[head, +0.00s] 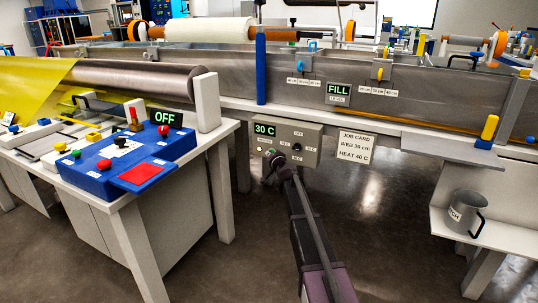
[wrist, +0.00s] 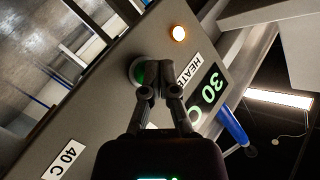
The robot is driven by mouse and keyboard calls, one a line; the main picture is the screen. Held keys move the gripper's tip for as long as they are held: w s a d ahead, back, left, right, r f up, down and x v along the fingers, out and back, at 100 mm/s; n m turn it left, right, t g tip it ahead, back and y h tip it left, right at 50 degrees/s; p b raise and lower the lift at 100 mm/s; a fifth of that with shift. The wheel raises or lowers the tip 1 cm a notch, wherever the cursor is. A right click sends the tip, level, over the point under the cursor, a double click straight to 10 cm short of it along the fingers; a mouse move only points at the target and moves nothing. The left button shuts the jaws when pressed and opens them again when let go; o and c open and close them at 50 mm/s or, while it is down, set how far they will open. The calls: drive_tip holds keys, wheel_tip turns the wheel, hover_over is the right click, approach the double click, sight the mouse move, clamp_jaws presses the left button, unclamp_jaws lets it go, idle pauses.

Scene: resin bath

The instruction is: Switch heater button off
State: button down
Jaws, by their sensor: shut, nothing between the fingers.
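The grey heater box (head: 306,147) hangs on the front of the bath, with a green display (head: 264,130) reading 30 C. In the wrist view the box face (wrist: 95,110) fills the middle, with the HEATER label and the display (wrist: 208,92). A green round button (wrist: 138,72) in a grey ring sits beside the label, partly hidden by my fingers. A lamp (wrist: 179,33) glows warm near it. My gripper (wrist: 147,93) is shut and empty, its tips at the button; I cannot tell whether they touch it. It also shows in the head view (head: 273,165), in front of the box's lower left.
A job card (head: 356,148) hangs right of the box, reading HEAT 40 C. A white table with a blue control box (head: 118,160) stands left. A grey jug (head: 466,212) sits on a shelf at right. The floor between is clear.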

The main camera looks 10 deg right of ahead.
drive_tip(key=shift+w+d, duration=0.35)
idle(0.3)
drive_tip(key=shift+s+a, duration=0.25)
drive_tip(key=shift+s, duration=0.15)
idle(0.4)
drive_tip(key=shift+s+a, duration=0.9)
drive_tip(key=shift+s, duration=0.3)
drive_tip(key=shift+s+a, duration=0.9)
drive_tip(key=shift+s, duration=0.3)
idle(0.4)
